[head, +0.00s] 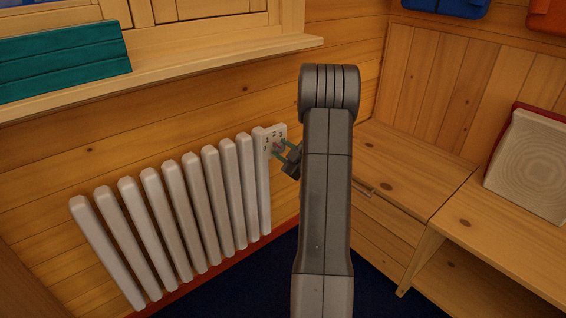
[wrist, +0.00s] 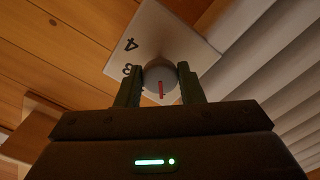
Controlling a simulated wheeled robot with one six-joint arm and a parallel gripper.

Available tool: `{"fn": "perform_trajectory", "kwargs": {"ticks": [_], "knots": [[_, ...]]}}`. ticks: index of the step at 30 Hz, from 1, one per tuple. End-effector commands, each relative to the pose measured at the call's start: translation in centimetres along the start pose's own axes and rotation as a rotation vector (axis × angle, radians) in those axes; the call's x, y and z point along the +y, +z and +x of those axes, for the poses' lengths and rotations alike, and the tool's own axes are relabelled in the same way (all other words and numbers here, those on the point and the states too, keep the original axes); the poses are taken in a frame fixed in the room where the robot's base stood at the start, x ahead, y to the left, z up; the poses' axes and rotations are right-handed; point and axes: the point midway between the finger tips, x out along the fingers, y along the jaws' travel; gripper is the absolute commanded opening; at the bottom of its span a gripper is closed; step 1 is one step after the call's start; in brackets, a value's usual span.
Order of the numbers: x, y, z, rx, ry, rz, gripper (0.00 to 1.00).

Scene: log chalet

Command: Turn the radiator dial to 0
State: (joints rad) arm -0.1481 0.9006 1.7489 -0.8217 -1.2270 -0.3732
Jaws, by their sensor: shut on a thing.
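The radiator dial (wrist: 160,77) is a round grey knob with a red mark on a white plate (wrist: 152,30). In the wrist view it sits between the two dark fingers of my gripper (wrist: 160,88), which are shut on it. The red mark points down in that picture, toward the gripper body. The figures 4 and 3 show left of the dial; the other figures are hidden there. I cannot read the dial's setting from there.
The white ribbed radiator (head: 185,215) stands along the log wall to the left of the dial. A window sill (head: 170,70) with a teal object (head: 60,62) is above.

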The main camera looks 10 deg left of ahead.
Motion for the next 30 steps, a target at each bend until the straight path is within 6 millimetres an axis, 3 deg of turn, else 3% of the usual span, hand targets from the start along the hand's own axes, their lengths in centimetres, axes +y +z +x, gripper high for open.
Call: {"fn": "perform_trajectory", "kwargs": {"ticks": [1,18,30], "knots": [[-0.43,0.63,-0.19,-0.005,0.001,-0.043,0.12],[0.02,0.23,-0.16,-0.007,-0.003,-0.566,0.12],[0.07,0.19,-0.14,-0.006,-0.003,-0.802,0.12]]}}
